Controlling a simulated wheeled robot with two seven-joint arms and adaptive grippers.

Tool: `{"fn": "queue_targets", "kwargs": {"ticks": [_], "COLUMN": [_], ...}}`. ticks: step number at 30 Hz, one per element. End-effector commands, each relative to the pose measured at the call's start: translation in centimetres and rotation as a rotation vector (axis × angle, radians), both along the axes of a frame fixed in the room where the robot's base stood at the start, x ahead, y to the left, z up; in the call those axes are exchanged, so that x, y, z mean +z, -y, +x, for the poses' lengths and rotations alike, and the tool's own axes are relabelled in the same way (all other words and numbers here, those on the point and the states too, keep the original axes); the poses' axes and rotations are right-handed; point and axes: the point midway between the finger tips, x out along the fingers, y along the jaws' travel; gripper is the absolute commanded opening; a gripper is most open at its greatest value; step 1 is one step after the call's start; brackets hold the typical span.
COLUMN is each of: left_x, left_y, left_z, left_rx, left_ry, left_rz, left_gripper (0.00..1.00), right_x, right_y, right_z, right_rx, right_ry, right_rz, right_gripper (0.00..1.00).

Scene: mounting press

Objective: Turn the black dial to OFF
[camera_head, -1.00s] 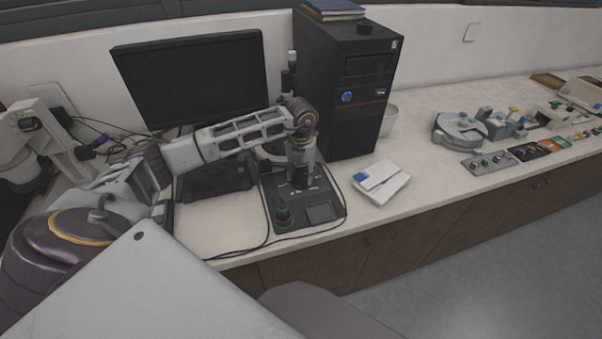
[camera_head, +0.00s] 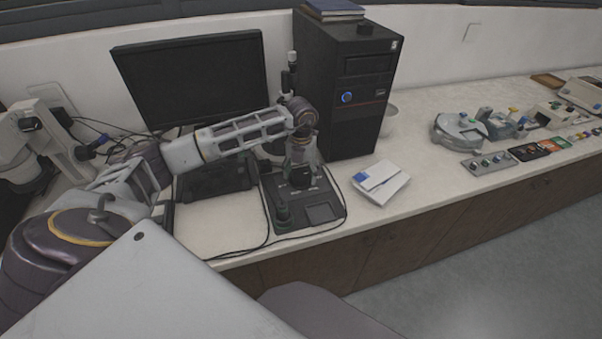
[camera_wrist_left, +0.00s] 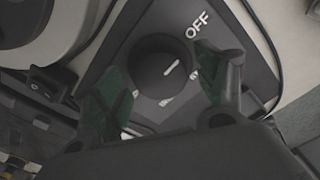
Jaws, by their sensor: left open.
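The black dial (camera_wrist_left: 155,66) sits on a dark panel with a white OFF mark (camera_wrist_left: 198,24) at its upper right in the left wrist view. The dial's white pointer line slants up and right, with its end short of the OFF lettering. Other white marks near the dial's lower edge are partly hidden. My left gripper (camera_wrist_left: 163,92) is open, with one finger on each side of the dial; I cannot tell whether they touch it. In the head view my left gripper (camera_head: 301,174) points down over the black device (camera_head: 325,212). My right gripper is not in view.
A green-black knob (camera_head: 283,214) stands at the device's front left. A computer tower (camera_head: 345,90) and monitor (camera_head: 190,78) stand behind. A white-blue box (camera_head: 381,182) lies to the right. Cables run along the counter's front.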

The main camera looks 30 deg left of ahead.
Motion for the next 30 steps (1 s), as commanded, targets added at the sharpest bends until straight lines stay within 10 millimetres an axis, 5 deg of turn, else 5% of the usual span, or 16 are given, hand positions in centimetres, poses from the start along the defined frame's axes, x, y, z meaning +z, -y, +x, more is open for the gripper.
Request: {"fn": "queue_targets", "kwargs": {"ticks": [30], "left_x": [11.5], "left_y": [0.0], "left_z": [0.1], "left_rx": [0.0], "left_ry": [0.002], "left_rz": [0.001], "left_gripper": [0.72], "right_x": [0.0], "right_y": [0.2], "right_z": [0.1], "right_rx": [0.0], "right_ry": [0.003], "right_rz": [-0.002], "right_gripper": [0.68]}}
